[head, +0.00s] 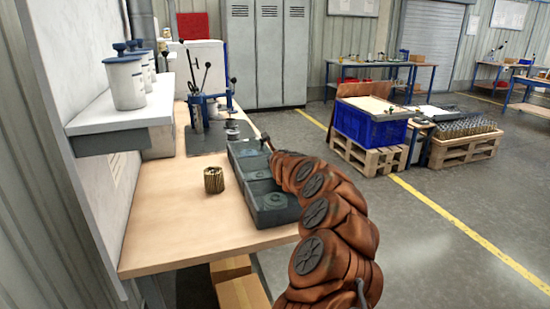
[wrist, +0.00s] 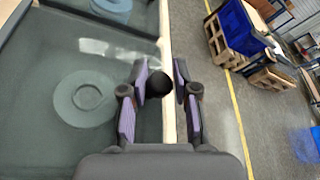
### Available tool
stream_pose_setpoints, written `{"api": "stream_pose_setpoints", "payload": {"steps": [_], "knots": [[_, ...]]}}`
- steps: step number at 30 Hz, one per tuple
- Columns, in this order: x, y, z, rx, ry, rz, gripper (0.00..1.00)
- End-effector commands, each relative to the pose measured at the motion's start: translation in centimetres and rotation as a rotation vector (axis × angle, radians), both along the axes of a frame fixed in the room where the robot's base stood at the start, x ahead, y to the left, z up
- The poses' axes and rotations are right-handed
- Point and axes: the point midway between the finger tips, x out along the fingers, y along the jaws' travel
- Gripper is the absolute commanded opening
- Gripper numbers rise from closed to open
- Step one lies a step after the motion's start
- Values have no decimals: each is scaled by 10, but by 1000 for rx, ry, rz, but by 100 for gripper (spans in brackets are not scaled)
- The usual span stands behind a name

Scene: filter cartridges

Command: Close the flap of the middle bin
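A grey tray of bins (head: 286,215) stands along the right edge of the workbench, its compartments in a row. In the wrist view a grey compartment (wrist: 50,45) holds a flat round disc with a hole (wrist: 84,98). A pale streak crosses its surface; I cannot tell whether it is a clear flap. My gripper (head: 267,141) is at the tray's right side, towards its far end. In the wrist view my gripper (wrist: 160,72) has its purple-padded fingers apart. A round black knob (wrist: 159,82) shows between them, close to the left finger; contact is unclear. The middle bin's flap is hard to make out.
A brass-coloured filter cartridge (head: 213,180) stands on the workbench (head: 175,220) left of the tray. A blue lever press (head: 197,105) is behind. White canisters (head: 125,82) stand on a shelf at left. A blue crate (head: 368,127) on a pallet is at right; floor between is clear.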

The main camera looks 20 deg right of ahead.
Motion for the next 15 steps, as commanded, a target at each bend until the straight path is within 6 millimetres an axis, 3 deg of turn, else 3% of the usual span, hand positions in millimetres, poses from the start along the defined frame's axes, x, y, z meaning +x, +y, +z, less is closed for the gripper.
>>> {"api": "stream_pose_setpoints", "payload": {"steps": [1,4,15], "knots": [[-2,-5,-10,3,12,-10,42],[-2,-4,-11,3,13,-9,50],[-3,-3,-11,3,14,-8,50]]}}
